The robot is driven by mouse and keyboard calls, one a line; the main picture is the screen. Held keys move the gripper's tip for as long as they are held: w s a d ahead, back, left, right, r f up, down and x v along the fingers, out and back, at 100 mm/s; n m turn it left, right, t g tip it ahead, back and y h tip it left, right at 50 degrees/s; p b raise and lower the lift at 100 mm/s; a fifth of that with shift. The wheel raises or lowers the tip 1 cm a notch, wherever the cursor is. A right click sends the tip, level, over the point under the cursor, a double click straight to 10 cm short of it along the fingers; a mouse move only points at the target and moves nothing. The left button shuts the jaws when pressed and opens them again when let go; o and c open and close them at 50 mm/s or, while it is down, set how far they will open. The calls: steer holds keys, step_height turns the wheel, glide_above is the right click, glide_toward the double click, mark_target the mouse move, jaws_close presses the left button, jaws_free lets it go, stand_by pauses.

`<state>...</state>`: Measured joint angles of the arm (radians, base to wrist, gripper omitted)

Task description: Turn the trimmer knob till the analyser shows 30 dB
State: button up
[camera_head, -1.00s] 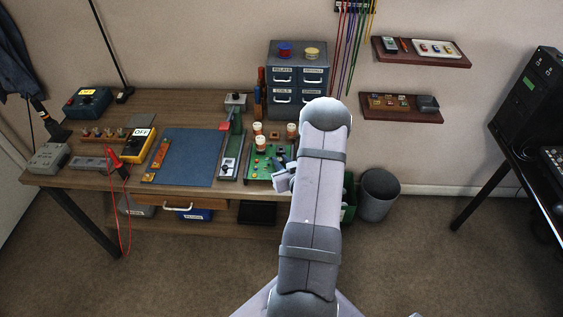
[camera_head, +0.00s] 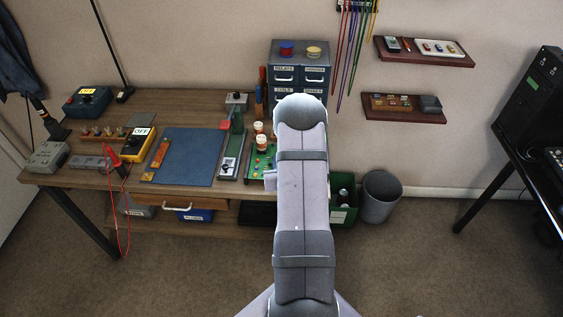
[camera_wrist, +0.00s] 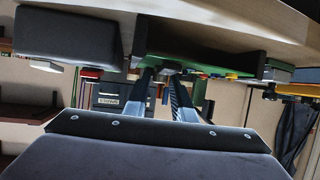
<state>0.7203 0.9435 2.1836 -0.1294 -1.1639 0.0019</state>
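The green board (camera_head: 257,165) carries copper-and-white capped cylinders (camera_head: 262,141) and small parts on the bench. My arm hides most of its right side in the head view. I cannot pick out the trimmer knob. My gripper is hidden behind my arm in the head view. No 30 dB reading is legible, and I cannot tell which device is the analyser.
A drawer cabinet (camera_head: 299,75) stands behind. A yellow OFF meter (camera_head: 138,143) is further left. A green bin (camera_head: 343,205) and grey bin (camera_head: 380,196) stand at the right.

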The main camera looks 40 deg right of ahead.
steer(key=shift+o, duration=0.8)
steer(key=shift+b+v, duration=0.95)
steer(key=shift+v, duration=2.7)
